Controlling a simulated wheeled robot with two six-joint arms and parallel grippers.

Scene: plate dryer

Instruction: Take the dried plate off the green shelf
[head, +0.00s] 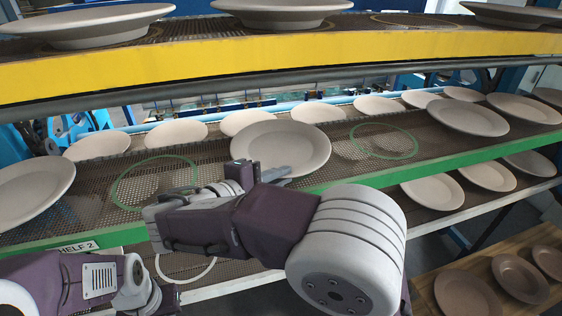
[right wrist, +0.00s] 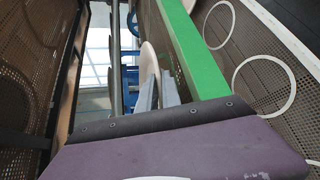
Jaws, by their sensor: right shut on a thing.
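A pale round plate (head: 285,145) is at the front edge of the green shelf (head: 330,180), tilted towards me. My right gripper (head: 276,172) is shut on the near rim of this plate. In the right wrist view the plate shows edge-on (right wrist: 150,62) between the fingers (right wrist: 158,92), beside the green edge strip (right wrist: 196,55). Whether the plate still touches the shelf is hard to tell. Part of my left arm shows at the lower left of the head view, but its fingers do not show.
Several pale plates (head: 468,117) stand along the same mesh shelf, with a large one (head: 32,190) at the left. Empty green rings (head: 155,183) mark free spots. A yellow-edged shelf (head: 200,72) with plates hangs above. A lower shelf and a brown surface (head: 425,290) with bowls lie below right.

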